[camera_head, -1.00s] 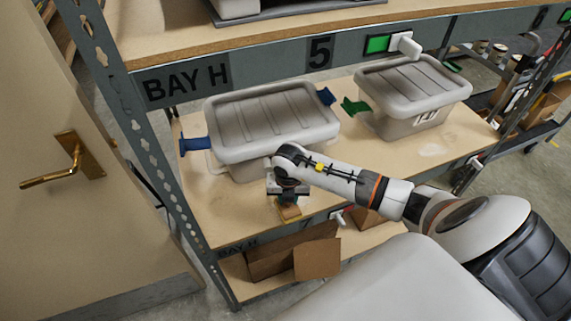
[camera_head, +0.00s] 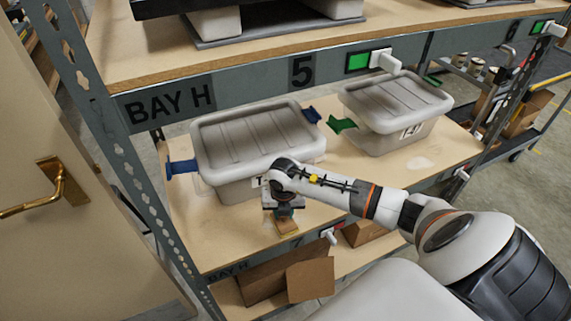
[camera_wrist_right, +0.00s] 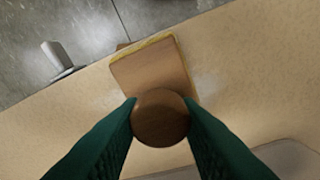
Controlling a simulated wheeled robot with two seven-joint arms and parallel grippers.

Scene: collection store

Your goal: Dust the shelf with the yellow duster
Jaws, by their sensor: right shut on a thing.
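The yellow duster (camera_wrist_right: 152,68) is a flat wooden block with a yellow edge and a round wooden knob. In the right wrist view it lies at the front edge of the wooden shelf (camera_wrist_right: 70,125). My right gripper (camera_wrist_right: 160,118) is shut on the knob, one green finger on each side. In the head view the right gripper (camera_head: 283,213) is in front of the left lidded bin, with the duster (camera_head: 285,228) below it near the shelf's front edge. Pale dust patches show on the shelf (camera_head: 225,248), one toward its right end. My left gripper is out of view.
A grey lidded bin (camera_head: 258,135) with blue handles stands behind my gripper; another bin (camera_head: 397,105) with green handles stands to its right. A rack upright (camera_head: 110,150) is at left. A white lever (camera_head: 330,235) sticks out below the shelf edge. Cardboard boxes (camera_head: 310,278) sit lower.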

